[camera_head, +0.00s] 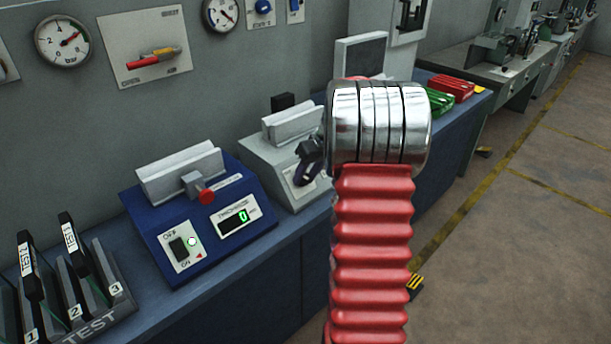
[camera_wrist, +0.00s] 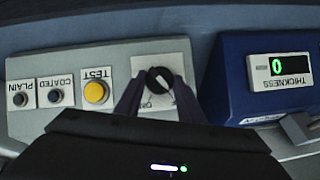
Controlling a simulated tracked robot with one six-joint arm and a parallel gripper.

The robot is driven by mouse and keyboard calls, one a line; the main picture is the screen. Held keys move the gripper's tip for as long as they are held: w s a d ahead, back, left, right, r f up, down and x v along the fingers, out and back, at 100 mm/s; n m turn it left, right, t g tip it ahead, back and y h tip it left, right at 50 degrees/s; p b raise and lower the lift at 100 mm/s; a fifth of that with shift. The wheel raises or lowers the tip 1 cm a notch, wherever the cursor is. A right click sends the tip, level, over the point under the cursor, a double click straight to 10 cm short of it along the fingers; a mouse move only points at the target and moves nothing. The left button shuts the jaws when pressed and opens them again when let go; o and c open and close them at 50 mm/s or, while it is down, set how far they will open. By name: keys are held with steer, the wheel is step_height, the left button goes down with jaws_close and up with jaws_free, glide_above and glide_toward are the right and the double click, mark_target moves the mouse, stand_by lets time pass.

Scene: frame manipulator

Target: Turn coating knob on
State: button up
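The coating knob (camera_wrist: 158,80) is a round black knob with a pale mark, on a white plate on the sloped grey machine (camera_wrist: 60,122). The wrist view shows the panel upside down, and an "ON" label is readable beside the knob. My gripper (camera_wrist: 158,86) is open, with one dark finger on each side of the knob and a visible gap to it. I cannot tell how deep the fingertips reach. In the head view my gripper (camera_head: 309,160) is a dark shape over the front of the grey machine (camera_head: 262,165), partly behind my arm; the knob is hidden there.
The grey panel also has a yellow TEST button (camera_wrist: 96,92), a COATED button (camera_wrist: 54,96) and a PLAIN button (camera_wrist: 19,99). A blue thickness machine (camera_head: 165,215) reading 0 stands close by. A TEST rack (camera_head: 120,295) is at the lower left of the bench.

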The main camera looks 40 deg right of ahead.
steer(key=c, duration=0.4)
steer(key=shift+a, duration=0.1)
steer(key=shift+c, duration=0.6)
steer(key=shift+d+m+y, duration=0.35)
steer(key=shift+m+y, duration=0.35)
steer(key=shift+m, duration=0.3)
steer(key=m+y, duration=0.1)
steer(key=m+t+y, duration=0.1)
steer(key=m, duration=0.1)
steer(key=shift+s+d+f+m, duration=0.1)
steer(key=shift+d+f+m, duration=0.1)
steer(key=shift+m, duration=0.1)
steer(key=m+t+y, duration=0.1)
steer(key=m, duration=0.2)
steer(key=shift+s+d+f, duration=0.1)
steer(key=shift+d, duration=0.05)
steer(key=shift+s+f+m+t+y, duration=0.1)
steer(key=shift+m+t+y, duration=0.6)
steer(key=shift+m, duration=0.7)
